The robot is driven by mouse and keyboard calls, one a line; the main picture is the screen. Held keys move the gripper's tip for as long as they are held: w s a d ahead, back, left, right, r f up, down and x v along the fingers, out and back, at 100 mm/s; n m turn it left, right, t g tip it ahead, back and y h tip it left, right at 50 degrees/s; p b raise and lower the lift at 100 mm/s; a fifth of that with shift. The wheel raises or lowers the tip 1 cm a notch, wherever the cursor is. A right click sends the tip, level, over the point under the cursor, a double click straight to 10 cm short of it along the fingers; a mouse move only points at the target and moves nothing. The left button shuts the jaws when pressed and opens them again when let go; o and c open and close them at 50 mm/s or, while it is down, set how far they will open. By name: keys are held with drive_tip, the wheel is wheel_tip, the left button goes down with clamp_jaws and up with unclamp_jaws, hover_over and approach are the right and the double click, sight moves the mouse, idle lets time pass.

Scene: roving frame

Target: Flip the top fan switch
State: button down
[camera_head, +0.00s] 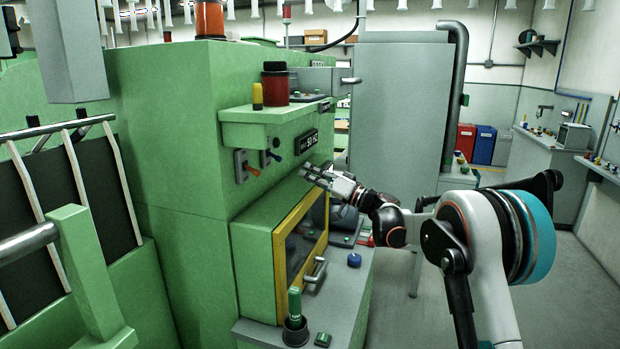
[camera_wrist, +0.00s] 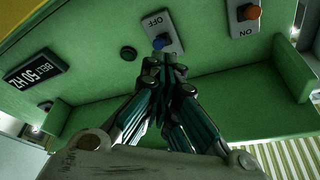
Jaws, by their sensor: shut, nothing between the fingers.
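Two toggle switches sit on the green machine's front under a ledge, one with a blue lever (camera_head: 275,157) and one with an orange lever (camera_head: 253,171). In the wrist view the blue lever (camera_wrist: 158,43) is on a grey plate lettered OFF, and the orange lever (camera_wrist: 250,12) is on a plate lettered ON. I cannot tell which is the top fan switch. My gripper (camera_head: 306,170) is shut and empty, to the right of both switches in the head view. In the wrist view its fingertips (camera_wrist: 166,62) show just below the blue lever; contact is not visible.
A yellow-framed door (camera_head: 303,245) stands below my gripper. Open floor lies right.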

drive_tip(key=s+d+m+g+h, duration=0.15)
drive_tip(key=s+h, duration=0.25)
drive_tip(key=s, duration=0.9)
drive_tip(key=s+d+g+h, duration=0.2)
drive_tip(key=s+h, duration=0.2)
drive_tip(key=s, duration=0.8)
drive_tip(key=s+d+f+h, duration=0.3)
drive_tip(key=s+d+f, duration=0.1)
drive_tip(key=s, duration=0.5)
drive_tip(key=s+d+f+m+h, duration=0.1)
drive_tip(key=s+d+f+h, duration=0.2)
drive_tip(key=s, duration=0.7)
drive_tip(key=s+d+f+m+h, duration=0.1)
drive_tip(key=s+d+f+h, duration=0.3)
drive_tip(key=s+d+f, duration=0.3)
drive_tip(key=s+d, duration=0.2)
drive_tip(key=s, duration=0.1)
drive_tip(key=shift+d, duration=0.15)
drive_tip(key=shift+s+m, duration=0.1)
drive_tip(key=shift+m, duration=0.15)
